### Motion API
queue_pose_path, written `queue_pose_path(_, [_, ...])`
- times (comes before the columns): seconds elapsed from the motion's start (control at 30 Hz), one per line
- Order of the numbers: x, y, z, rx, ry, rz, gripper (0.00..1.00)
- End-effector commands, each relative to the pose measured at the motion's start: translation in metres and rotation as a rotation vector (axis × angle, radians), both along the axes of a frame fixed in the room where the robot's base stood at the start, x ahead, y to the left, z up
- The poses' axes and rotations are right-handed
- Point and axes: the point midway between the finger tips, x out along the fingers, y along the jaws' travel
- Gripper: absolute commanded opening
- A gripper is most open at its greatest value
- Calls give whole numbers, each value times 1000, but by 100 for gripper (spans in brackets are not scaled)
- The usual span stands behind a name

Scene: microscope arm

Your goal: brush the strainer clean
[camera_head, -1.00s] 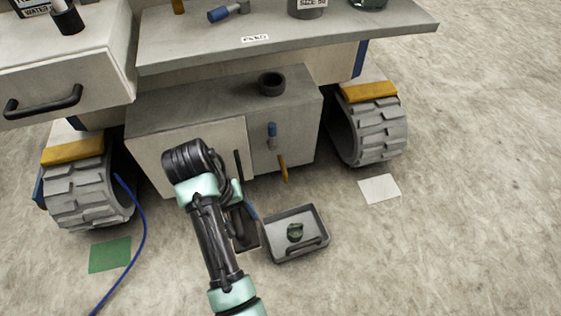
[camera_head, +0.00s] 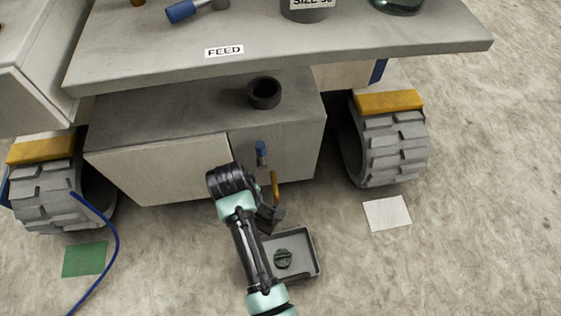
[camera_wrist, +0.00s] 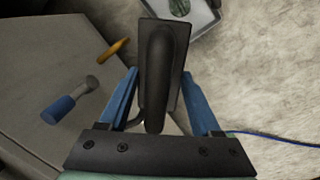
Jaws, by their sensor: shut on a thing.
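My gripper (camera_wrist: 160,85) has its two blue fingers on either side of a dark flat block with a rounded bar handle (camera_wrist: 173,88), and is shut on it. In the head view my gripper (camera_head: 268,214) is partly hidden by my arm, above the back left of a shallow grey tray (camera_head: 308,242) on the floor. A dark green lump (camera_head: 283,258) lies in the tray; it also shows in the wrist view (camera_wrist: 180,6). A blue-handled tool (camera_wrist: 58,109) with a grey metal end is at the low cabinet's front. I cannot make out which thing is the strainer.
The low cabinet (camera_head: 160,170) stands behind my gripper, with a yellow handle-like piece (camera_head: 275,187) at its front and a dark cup (camera_head: 264,93) on top. Treaded wheels (camera_head: 390,140) flank it. A blue cable (camera_head: 108,240) lies left. The floor at right is mostly clear.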

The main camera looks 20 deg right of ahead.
Motion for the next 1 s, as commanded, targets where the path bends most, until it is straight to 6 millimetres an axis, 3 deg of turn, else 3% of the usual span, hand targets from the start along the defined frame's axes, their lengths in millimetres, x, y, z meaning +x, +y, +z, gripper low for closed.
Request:
queue_pose_path(0.03, [-11,-9,-30,8,11,79,4])
queue_pose_path(0.2, [-38,-29,-93,27,27,372,4])
queue_pose_path(0.4, [-64,-39,-143,36,45,623,4])
queue_pose_path(0.6, [-75,-42,-161,37,54,728,4])
queue_pose_path(1.0, [-76,-42,-186,36,53,736,4])
